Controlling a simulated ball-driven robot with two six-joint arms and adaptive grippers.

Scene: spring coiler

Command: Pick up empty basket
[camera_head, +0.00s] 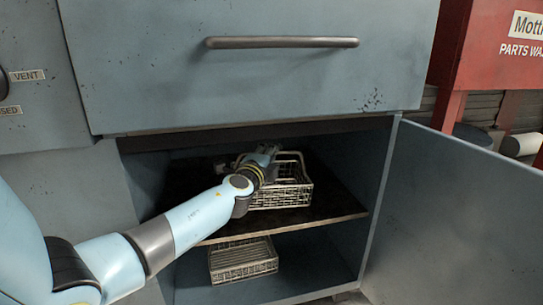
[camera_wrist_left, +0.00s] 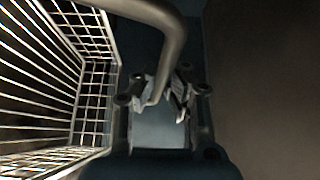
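A wire basket (camera_head: 283,194) with a raised handle stands on the upper shelf of the open cabinet. No contents show in it, though my arm covers its left part. Its wire side (camera_wrist_left: 92,90) fills the left of the left wrist view. My left gripper (camera_head: 265,155) is at the basket's upper back left. In the left wrist view, its fingers (camera_wrist_left: 165,92) are apart. A thick grey handle bar (camera_wrist_left: 172,35) curves down to between them, with a gap showing to its right. Firm contact cannot be made out. My right gripper is not in view.
A second basket (camera_head: 243,261) sits on the lower shelf. The upper shelf's front edge (camera_head: 325,219) runs below my forearm. A closed drawer (camera_head: 255,75) is above the opening. The cabinet door (camera_head: 450,215) stands open at right. Free shelf room lies right of the upper basket.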

